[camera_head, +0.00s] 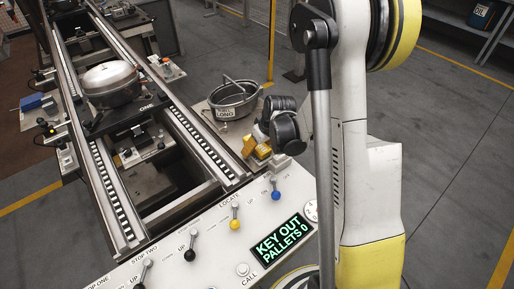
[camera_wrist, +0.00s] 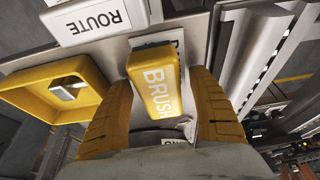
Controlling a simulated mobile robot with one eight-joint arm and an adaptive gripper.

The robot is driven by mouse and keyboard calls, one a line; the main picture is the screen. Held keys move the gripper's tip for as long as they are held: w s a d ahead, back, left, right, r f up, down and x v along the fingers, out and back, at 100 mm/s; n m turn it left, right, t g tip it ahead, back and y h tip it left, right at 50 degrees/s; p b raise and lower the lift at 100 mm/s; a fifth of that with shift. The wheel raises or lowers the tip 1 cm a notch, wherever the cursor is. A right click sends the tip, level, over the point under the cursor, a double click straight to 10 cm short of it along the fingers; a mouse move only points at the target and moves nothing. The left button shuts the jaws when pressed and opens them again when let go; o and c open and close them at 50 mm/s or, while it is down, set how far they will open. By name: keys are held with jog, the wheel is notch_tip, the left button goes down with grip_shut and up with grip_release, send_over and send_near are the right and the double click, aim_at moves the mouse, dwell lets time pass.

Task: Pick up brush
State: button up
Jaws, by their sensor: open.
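The brush (camera_wrist: 155,82) is a yellow block with white letters reading BRUSH, in the middle of the wrist view. My gripper (camera_wrist: 160,84) is open, with one yellow finger on each side of the brush. The right finger looks close to the brush's side; I cannot tell whether it touches. In the head view my gripper (camera_head: 258,151) points down beside the right conveyor rail, at the back edge of the control panel. Small yellow parts show there, and I cannot tell brush from fingers.
A white ROUTE sign (camera_wrist: 88,20) and a yellow open-topped holder (camera_wrist: 55,88) lie left of the brush. A bowl-like part marked LONG (camera_head: 232,101) stands just behind my gripper. The control panel (camera_head: 205,262) with upright coloured levers is in front. A silver housing (camera_head: 110,78) sits on the conveyor.

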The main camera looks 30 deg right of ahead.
jog(key=shift+f, duration=0.15)
dwell(0.3)
jog(key=c, duration=1.3)
jog(key=shift+c, duration=0.2)
jog(key=shift+r, duration=0.2)
jog(key=shift+r+p, duration=0.2)
jog(key=shift+p, duration=0.15)
jog(key=r, duration=0.1)
jog(key=r+p, duration=0.1)
jog(key=r, duration=0.1)
jog(key=r+p, duration=0.1)
jog(key=r, duration=0.1)
jog(key=shift+s+d, duration=0.2)
jog(key=shift+s, duration=0.15)
jog(key=s+d+r+p, duration=0.3)
jog(key=s+d+r, duration=0.2)
jog(key=s, duration=0.4)
jog(key=shift+s+r+p, duration=0.3)
jog(key=shift+r+p, duration=0.05)
jog(key=shift+r, duration=0.05)
